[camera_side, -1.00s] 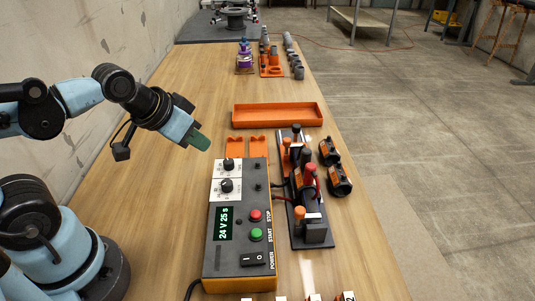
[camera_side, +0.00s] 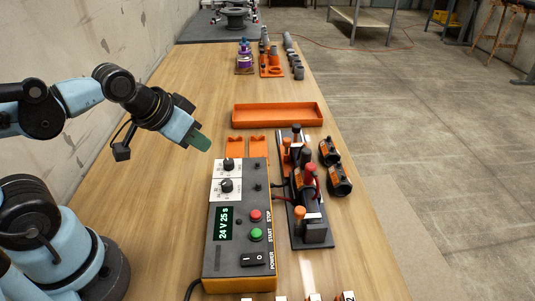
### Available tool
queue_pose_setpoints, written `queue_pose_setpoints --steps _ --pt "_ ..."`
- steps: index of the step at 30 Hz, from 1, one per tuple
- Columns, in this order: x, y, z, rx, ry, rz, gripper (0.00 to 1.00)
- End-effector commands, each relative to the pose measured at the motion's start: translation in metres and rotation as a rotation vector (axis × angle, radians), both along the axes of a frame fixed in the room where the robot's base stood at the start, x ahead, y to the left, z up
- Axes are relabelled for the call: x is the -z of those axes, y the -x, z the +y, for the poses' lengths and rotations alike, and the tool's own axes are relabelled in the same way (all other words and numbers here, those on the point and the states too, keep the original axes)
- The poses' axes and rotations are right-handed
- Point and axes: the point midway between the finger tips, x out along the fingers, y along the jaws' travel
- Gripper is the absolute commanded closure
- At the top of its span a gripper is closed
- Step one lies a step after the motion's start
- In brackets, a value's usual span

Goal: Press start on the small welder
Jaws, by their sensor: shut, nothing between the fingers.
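The small welder (camera_side: 240,225) is a grey and orange box on the wooden bench. Its green display (camera_side: 224,223) reads "24 V 25 s". The green START button (camera_side: 256,234) is on its top face, with the red STOP button (camera_side: 255,215) just beyond it. The POWER rocker switch (camera_side: 253,259) is at the near end. Two black knobs (camera_side: 227,185) sit on white dials at the far end. My gripper (camera_side: 200,140) is shut and empty. It hangs above the bench, up and left of the welder's far end, apart from the buttons.
A clamp fixture (camera_side: 304,190) with orange and red handles stands right of the welder, cabled to it. An orange tray (camera_side: 277,115) and orange holders (camera_side: 247,147) are farther back. Bare bench (camera_side: 150,215) lies left of the welder.

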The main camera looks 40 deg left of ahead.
Motion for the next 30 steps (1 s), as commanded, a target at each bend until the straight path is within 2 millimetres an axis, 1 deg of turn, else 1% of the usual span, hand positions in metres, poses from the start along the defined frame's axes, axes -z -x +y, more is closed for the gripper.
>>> queue_pose_setpoints --steps 2,5,8,9,12,16,18,21,30 --pt "0.0 0.0 -0.01 0.024 0.027 0.008 1.0" --pt "-0.001 0.001 -0.034 0.088 0.097 0.027 1.0" --pt "-0.004 0.004 -0.067 0.18 0.196 0.054 1.0" --pt "-0.007 0.006 -0.081 0.218 0.238 0.066 1.0" --pt "-0.014 0.013 -0.114 0.312 0.336 0.089 1.0" --pt "-0.024 0.022 -0.146 0.409 0.439 0.11 1.0" --pt "-0.029 0.026 -0.157 0.444 0.477 0.117 1.0" --pt "-0.033 0.029 -0.166 0.472 0.508 0.121 1.0" --pt "-0.034 0.03 -0.168 0.48 0.517 0.123 1.0"
